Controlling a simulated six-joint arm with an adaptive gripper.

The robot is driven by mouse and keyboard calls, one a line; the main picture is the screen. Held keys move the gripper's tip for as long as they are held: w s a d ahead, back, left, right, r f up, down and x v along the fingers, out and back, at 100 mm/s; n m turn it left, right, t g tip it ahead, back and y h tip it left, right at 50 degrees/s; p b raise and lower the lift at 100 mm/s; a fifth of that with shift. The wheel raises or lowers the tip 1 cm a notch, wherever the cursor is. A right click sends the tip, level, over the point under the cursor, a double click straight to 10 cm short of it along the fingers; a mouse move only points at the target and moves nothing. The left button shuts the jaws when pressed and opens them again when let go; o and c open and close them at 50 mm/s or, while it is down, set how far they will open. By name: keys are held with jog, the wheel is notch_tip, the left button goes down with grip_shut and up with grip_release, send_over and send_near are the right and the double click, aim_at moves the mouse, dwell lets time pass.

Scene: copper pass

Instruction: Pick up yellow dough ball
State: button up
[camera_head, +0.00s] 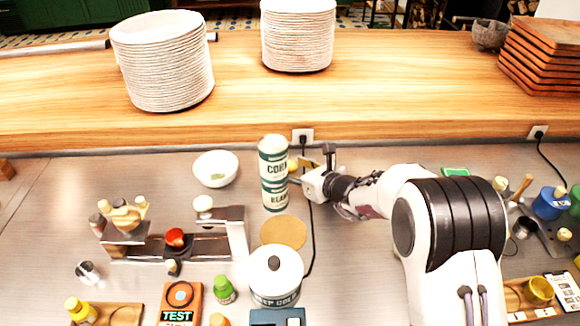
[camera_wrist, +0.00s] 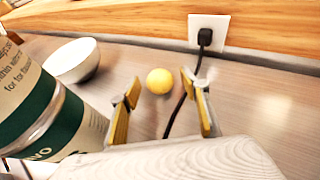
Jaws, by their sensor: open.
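The yellow dough ball (camera_wrist: 159,81) lies on the grey counter in the wrist view, between and beyond the two fingertips of my gripper (camera_wrist: 157,88). My gripper is open with nothing between its fingers, and the ball does not appear to touch either one. In the head view my gripper (camera_head: 297,172) is just right of the stacked cans, near the back of the counter. A small yellow patch there (camera_head: 293,165) may be the ball, mostly hidden by the cans and gripper.
Stacked green-and-white cans (camera_head: 273,172) stand close at my gripper's left; they also fill the left of the wrist view (camera_wrist: 45,115). A white bowl (camera_head: 215,168) sits farther left. A black cord (camera_wrist: 182,95) runs from the wall outlet (camera_wrist: 207,32) past the right finger.

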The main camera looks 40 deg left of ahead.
aim_at(294, 166)
jog(key=c, duration=1.1)
jog(key=shift+r, duration=0.2)
jog(key=shift+c, duration=0.2)
jog(key=shift+r, duration=4.85)
